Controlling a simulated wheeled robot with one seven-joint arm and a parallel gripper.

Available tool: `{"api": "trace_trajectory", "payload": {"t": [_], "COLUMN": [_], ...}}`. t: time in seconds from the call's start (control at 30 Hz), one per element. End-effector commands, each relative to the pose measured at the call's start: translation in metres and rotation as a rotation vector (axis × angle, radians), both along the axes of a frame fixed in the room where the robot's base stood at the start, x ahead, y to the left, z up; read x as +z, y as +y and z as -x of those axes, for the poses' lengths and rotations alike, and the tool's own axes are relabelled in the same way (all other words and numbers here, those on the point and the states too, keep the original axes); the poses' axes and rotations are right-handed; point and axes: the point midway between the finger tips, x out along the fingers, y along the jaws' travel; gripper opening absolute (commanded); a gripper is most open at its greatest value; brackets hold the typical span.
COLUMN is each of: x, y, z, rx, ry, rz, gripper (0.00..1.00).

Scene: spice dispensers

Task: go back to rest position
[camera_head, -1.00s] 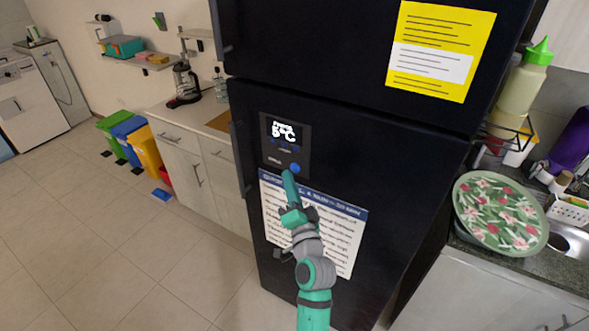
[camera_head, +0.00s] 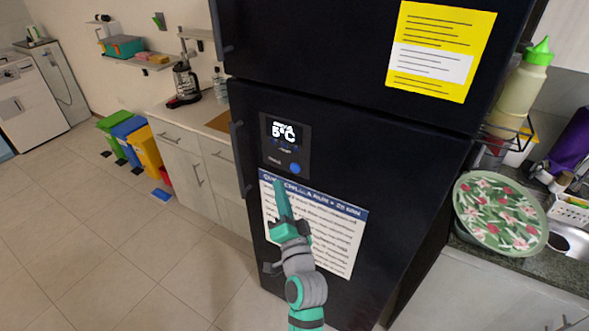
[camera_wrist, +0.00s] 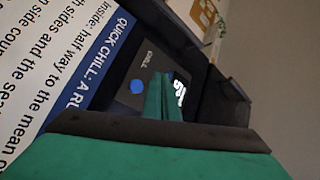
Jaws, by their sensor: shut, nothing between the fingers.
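My gripper (camera_head: 280,184) is shut and empty, its teal fingers together and pointing up in front of the black fridge (camera_head: 400,150). In the head view it is below the fridge's control panel (camera_head: 285,147), over the top of the white notice (camera_head: 330,232). The panel shows a temperature reading ending in °C and a blue button (camera_head: 295,168). In the wrist view the closed fingers (camera_wrist: 163,95) stand beside the blue button (camera_wrist: 138,86) and partly hide the panel's display. I cannot tell the exact gap to the fridge.
A yellow notice (camera_head: 441,50) is on the fridge's upper door. A counter with a green floral plate (camera_head: 500,212) stands at the right. Low cabinets (camera_head: 190,165) and coloured bins (camera_head: 145,150) are at the left. The tiled floor (camera_head: 90,240) at the left is clear.

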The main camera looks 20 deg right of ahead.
Motion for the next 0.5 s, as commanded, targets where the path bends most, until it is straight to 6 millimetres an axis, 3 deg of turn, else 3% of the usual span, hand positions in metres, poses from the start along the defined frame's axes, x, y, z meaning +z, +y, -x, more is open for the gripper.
{"api": "trace_trajectory", "payload": {"t": [0.37,0.5], "x": [-0.001,-0.017], "y": [0.000,0.007], "z": [0.000,0.008], "rx": [-0.001,-0.009], "ry": [0.001,0.021], "rz": [0.001,0.015], "gripper": [0.00,0.00]}}
